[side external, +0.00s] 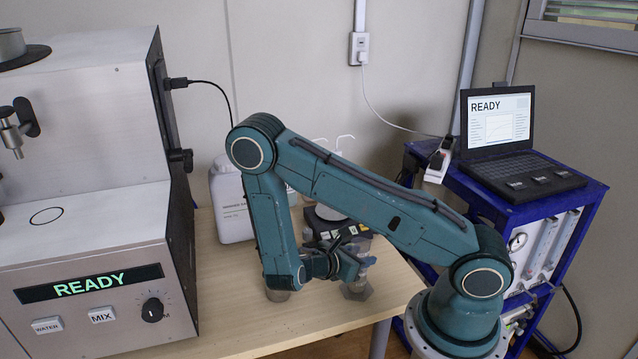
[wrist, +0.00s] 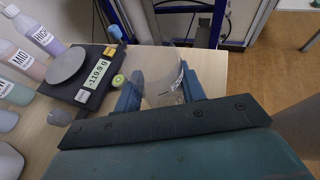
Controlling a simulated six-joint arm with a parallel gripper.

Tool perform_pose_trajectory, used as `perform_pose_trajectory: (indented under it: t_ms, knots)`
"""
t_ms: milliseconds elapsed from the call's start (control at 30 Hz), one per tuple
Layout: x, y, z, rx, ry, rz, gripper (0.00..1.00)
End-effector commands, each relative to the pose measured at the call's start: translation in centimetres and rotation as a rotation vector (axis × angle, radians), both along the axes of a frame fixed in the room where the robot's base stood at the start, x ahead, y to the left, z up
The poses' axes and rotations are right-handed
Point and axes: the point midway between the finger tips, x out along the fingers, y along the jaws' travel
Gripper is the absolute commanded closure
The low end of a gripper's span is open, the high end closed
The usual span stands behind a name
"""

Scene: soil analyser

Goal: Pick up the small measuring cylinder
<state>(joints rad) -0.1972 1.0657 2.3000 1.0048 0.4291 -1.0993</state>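A clear measuring cylinder (wrist: 160,72) with dark printed markings is between the fingers of my gripper (wrist: 160,92) in the wrist view. The blue fingers lie close along both sides of it; whether they press on it I cannot tell. In the side view my gripper (side external: 347,264) is level with the cylinder's body, and the cylinder's clear foot (side external: 357,291) shows below the fingers, near the table's right part. Whether the foot touches the table is unclear. The fingers hide part of its body.
A black balance (wrist: 92,80) with a round pan stands beside the cylinder, reading what looks like -119.9. Several labelled bottles (wrist: 40,38) stand behind it. A clear vessel (side external: 278,295) is below my forearm. The analyser (side external: 95,240) is at left; a blue cart (side external: 575,195) is at right.

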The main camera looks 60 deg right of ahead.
Motion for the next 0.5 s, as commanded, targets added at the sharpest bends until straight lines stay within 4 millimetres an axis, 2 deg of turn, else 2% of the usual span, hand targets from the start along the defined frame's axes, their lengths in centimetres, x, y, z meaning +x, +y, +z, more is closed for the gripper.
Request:
perform_pose_trajectory:
  t_ms: [33,167,200,500]
  knots:
    - [0.00,0.01,0.00,0.000,0.000,0.000,0.72]
    - [0.01,0.00,0.00,0.000,0.000,0.000,0.97]
    - [0.00,0.00,0.03,-0.001,0.000,0.000,1.00]
    - [0.00,0.00,0.05,-0.001,0.000,0.000,1.00]
